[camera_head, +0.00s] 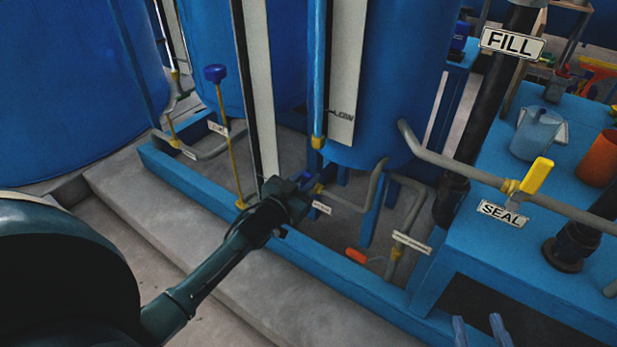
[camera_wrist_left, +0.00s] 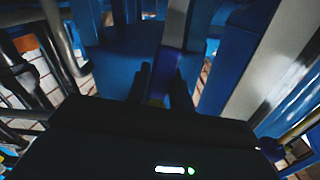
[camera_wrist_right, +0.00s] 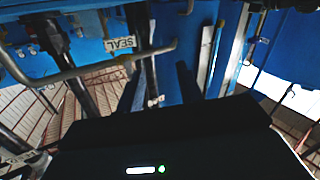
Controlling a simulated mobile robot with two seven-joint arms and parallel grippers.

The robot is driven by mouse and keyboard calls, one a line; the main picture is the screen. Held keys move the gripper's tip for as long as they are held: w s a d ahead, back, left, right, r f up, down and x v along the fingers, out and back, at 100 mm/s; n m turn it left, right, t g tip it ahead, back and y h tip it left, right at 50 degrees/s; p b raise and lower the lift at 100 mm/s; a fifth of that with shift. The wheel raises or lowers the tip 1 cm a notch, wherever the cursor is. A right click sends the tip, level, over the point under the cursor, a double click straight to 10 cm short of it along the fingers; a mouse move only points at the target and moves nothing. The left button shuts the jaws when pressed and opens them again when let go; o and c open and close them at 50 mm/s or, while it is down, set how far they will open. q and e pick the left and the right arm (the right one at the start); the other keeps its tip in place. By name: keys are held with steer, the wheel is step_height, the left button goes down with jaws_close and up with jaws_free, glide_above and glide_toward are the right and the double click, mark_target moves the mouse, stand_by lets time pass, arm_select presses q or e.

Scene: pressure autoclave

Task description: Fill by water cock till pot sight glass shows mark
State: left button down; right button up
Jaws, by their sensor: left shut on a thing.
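The pot is a large blue tank (camera_head: 400,75) in the head view. Its sight glass (camera_head: 316,75) is an upright light-blue tube beside a white board (camera_head: 343,90) with a LOW mark. The tube looks blue along its visible length; its top is out of view. My left gripper (camera_head: 300,191) is at the tank's foot, shut on a small blue cock handle (camera_head: 304,177), mostly hidden by the jaws. A blue piece (camera_wrist_left: 168,68) shows between the fingers in the left wrist view. My right gripper (camera_head: 481,332) is open and empty at the bottom edge.
A yellow-handled valve (camera_head: 537,176) sits on the grey pipe above the SEAL sign (camera_head: 503,214). A FILL sign (camera_head: 512,42) hangs at the upper right. An orange-handled valve (camera_head: 356,256) is low by the blue frame. A jug (camera_head: 537,133) stands on the right bench.

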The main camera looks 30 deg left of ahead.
arm_select(q)
steer(key=c, duration=1.2)
jaws_free()
steer(key=shift+c, duration=0.2)
steer(key=s+a+p, duration=0.1)
steer(key=s+p, duration=0.2)
steer(key=s, duration=1)
steer(key=shift+a, duration=0.4)
arm_select(e)
steer(key=shift+s+d+f+m+g+h, duration=0.15)
steer(key=shift+d+m+g+h, duration=0.15)
steer(key=shift+g, duration=0.3)
steer(key=shift+s+d+m+g+h, duration=0.15)
steer(key=shift+m+g+h, duration=0.15)
steer(key=shift+g, duration=0.3)
